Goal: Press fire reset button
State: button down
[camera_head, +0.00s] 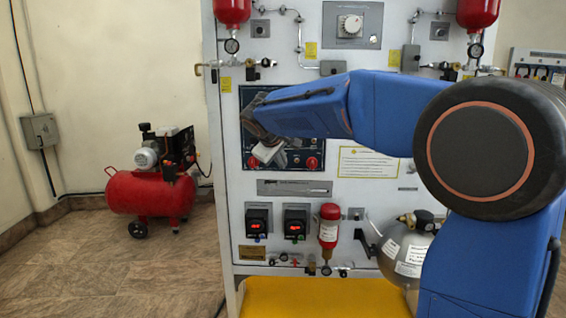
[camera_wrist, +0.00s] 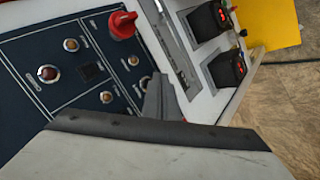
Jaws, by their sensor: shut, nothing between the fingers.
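The dark blue control panel (camera_head: 247,96) is set in the upright white trainer board, with my forearm and gripper across much of it. My gripper (camera_head: 270,150) is shut and empty, in front of the panel's lower left part. In the wrist view the gripper tip (camera_wrist: 158,92) overlaps the panel's lower edge; I cannot tell whether it touches. That view shows a dark red round button (camera_wrist: 48,73), small amber buttons or lamps (camera_wrist: 71,45) and a black square piece (camera_wrist: 92,73). The labels are too small to read, so I cannot tell which is the fire reset button.
A red knob (camera_wrist: 122,25) sticks out from the panel; another red knob (camera_head: 312,163) shows in the head view. Two black units with red displays (camera_head: 258,225) sit below. A red compressor (camera_head: 150,191) stands on the floor at left, with free floor around it.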

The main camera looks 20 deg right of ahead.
jog(key=shift+s, duration=0.15)
jog(key=s, duration=0.1)
jog(key=s+a, duration=0.1)
jog(key=s, duration=0.2)
jog(key=shift+s+a, duration=0.25)
dwell(0.6)
jog(key=s+d+f+m+g+y, duration=0.1)
jog(key=s+d+f, duration=0.15)
jog(key=s, duration=0.45)
jog(key=s+d+f+m, duration=0.1)
jog(key=s+d+f, duration=0.15)
jog(key=s, duration=0.45)
jog(key=s+d+f+m+g+y, duration=0.1)
jog(key=s+d+f, duration=0.15)
jog(key=s, duration=0.45)
jog(key=s+f+m+y, duration=0.1)
jog(key=s+f, duration=0.5)
jog(key=s, duration=0.4)
jog(key=s+f+m+g+y, duration=0.1)
jog(key=s+f+m, duration=0.1)
jog(key=s+f, duration=0.4)
jog(key=s, duration=0.4)
jog(key=shift+s+d, duration=0.2)
dwell(1.0)
